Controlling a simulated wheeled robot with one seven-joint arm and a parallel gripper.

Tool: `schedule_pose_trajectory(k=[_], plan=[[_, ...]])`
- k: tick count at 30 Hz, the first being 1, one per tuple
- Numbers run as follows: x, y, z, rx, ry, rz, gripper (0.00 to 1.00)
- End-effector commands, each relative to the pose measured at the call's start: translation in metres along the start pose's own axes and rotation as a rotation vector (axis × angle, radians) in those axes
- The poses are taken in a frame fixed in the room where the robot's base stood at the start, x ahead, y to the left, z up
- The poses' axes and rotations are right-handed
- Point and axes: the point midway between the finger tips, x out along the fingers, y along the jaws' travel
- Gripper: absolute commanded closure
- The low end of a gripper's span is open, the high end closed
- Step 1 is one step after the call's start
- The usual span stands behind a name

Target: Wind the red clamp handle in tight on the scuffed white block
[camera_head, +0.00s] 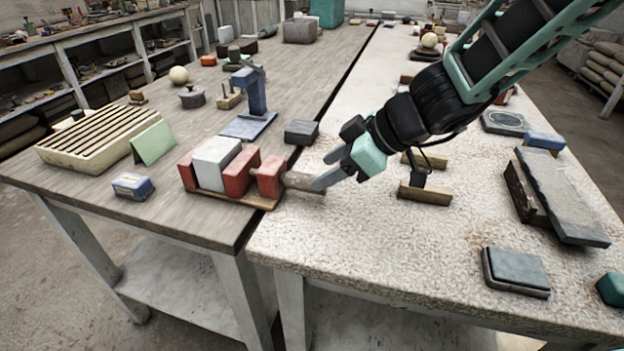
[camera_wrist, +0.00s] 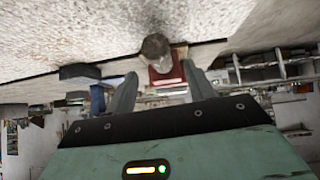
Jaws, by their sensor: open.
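The clamp stands at the right edge of the dark wooden table, on a wooden base (camera_head: 236,199). The white block (camera_head: 214,162) sits between a red jaw (camera_head: 188,169) on its left and another red jaw (camera_head: 240,175) on its right; I cannot tell whether the right jaw touches it. A red end piece (camera_head: 270,176) follows, with a grey-brown handle part (camera_head: 299,181) sticking out right. My gripper (camera_head: 321,172) is open at the handle's outer end. The wrist view shows the handle end (camera_wrist: 155,45) and red behind it (camera_wrist: 165,73), in line with the gap between my fingers (camera_wrist: 160,70).
A grey block (camera_head: 301,132) and a blue stand (camera_head: 250,98) are behind the clamp. A blue-grey box (camera_head: 132,186), green card (camera_head: 153,142) and slatted tray (camera_head: 95,136) are left. Wooden pieces (camera_head: 425,192) lie right of my gripper. The pale tabletop (camera_head: 370,235) in front is clear.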

Motion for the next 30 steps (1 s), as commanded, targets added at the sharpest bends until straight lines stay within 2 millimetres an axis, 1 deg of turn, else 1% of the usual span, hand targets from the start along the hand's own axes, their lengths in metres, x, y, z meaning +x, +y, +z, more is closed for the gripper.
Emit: schedule_pose_trajectory(k=[1,3,6,9,14,21,23,24,26,30], plan=[[0.011,-0.001,0.0,0.0,0.0,-0.004,0.47],[0.023,-0.001,0.001,0.001,-0.001,-0.003,0.47],[0.036,0.0,0.0,0.0,0.0,-0.002,0.47],[0.045,-0.001,0.0,0.001,0.0,-0.002,0.47],[0.051,0.0,0.0,0.0,0.001,0.0,0.47],[0.051,0.0,-0.001,0.0,0.001,0.0,0.47],[0.051,0.0,0.0,0.0,0.001,0.0,0.63],[0.051,0.0,0.0,0.0,0.001,0.0,0.74],[0.051,0.0,0.0,0.0,0.001,0.0,0.91],[0.05,0.0,0.0,0.001,0.001,-0.001,0.91]])
